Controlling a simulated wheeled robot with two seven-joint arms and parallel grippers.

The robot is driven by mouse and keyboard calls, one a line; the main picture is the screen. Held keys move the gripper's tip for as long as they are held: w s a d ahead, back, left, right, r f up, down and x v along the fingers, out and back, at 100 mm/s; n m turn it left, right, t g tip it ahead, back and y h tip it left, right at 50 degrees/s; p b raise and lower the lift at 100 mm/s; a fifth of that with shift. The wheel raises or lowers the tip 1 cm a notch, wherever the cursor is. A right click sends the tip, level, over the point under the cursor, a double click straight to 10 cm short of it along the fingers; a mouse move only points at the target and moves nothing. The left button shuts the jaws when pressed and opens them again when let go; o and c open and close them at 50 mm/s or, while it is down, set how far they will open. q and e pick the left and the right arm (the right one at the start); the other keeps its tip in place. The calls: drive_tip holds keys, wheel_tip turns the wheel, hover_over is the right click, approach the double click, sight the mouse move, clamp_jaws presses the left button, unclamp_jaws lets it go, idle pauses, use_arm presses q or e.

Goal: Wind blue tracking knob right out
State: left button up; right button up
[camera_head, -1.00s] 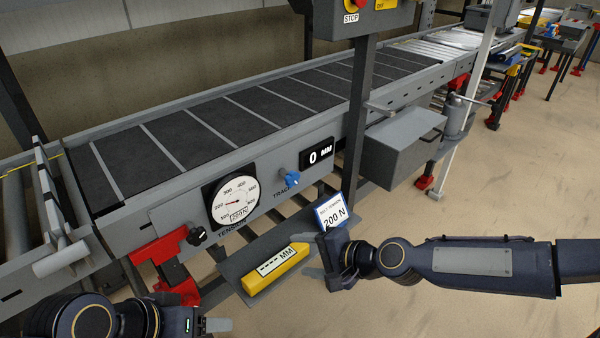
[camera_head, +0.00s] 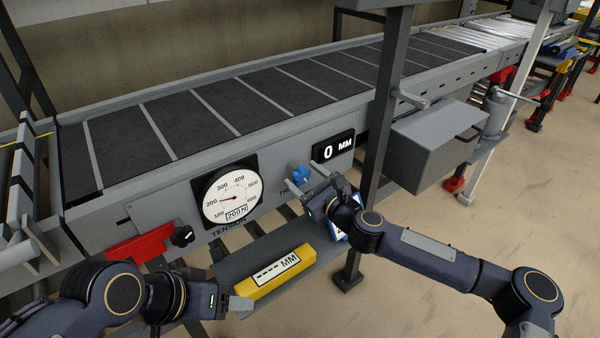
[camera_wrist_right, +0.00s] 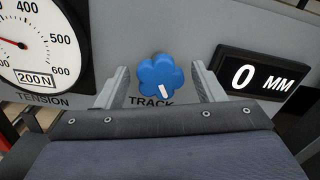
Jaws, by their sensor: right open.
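The blue tracking knob (camera_head: 301,174) sits on the grey side panel of the conveyor, between the tension gauge and the display. In the right wrist view the lobed knob (camera_wrist_right: 160,75) has a white mark pointing down, slightly right. My right gripper (camera_head: 299,186) is open at the knob, and in the wrist view its fingers (camera_wrist_right: 164,88) stand on either side of it, apart from it. The display (camera_head: 333,147) reads 0 MM, also in the wrist view (camera_wrist_right: 255,77). My left gripper (camera_head: 238,305) is at lower left, near the yellow gauge; its finger opening is unclear.
The tension gauge (camera_head: 231,196) reads about 200 N, with a black knob (camera_head: 183,236) left of it. A yellow MM gauge (camera_head: 275,272) lies on a grey shelf below. A dark post (camera_head: 383,110) and grey box (camera_head: 435,143) stand right of the display.

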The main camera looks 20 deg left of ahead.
drive_tip(key=shift+x, duration=1.2)
drive_tip(key=c, duration=1)
drive_tip(key=shift+o, duration=0.2)
